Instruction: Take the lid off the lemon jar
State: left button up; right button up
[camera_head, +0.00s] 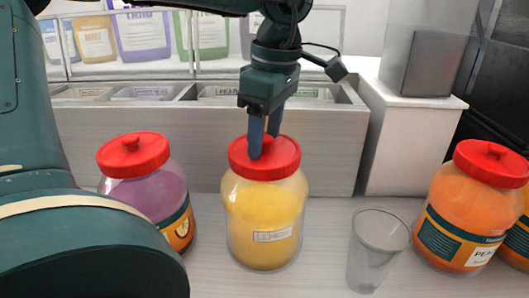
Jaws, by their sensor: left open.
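The lemon jar (262,225) stands upright on the counter in the middle of the head view. It is clear, filled with yellow, and has a label reading LEMON. Its red lid (285,163) sits on top. My left gripper (264,148) points down over the lid, with its blue fingers around the place of the lid's knob. The fingers are open. They hide most of the knob, and I cannot tell whether they touch it. My right gripper is not in view.
A purple jar (150,190) with a red lid stands left, partly behind my arm. An empty clear cup (377,248) stands right of the lemon jar. An orange jar (465,215) stands farther right. A grey bin unit (330,130) runs behind.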

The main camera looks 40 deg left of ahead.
pick_arm(q)
jog(key=shift+c, duration=0.2)
jog(key=c, duration=1)
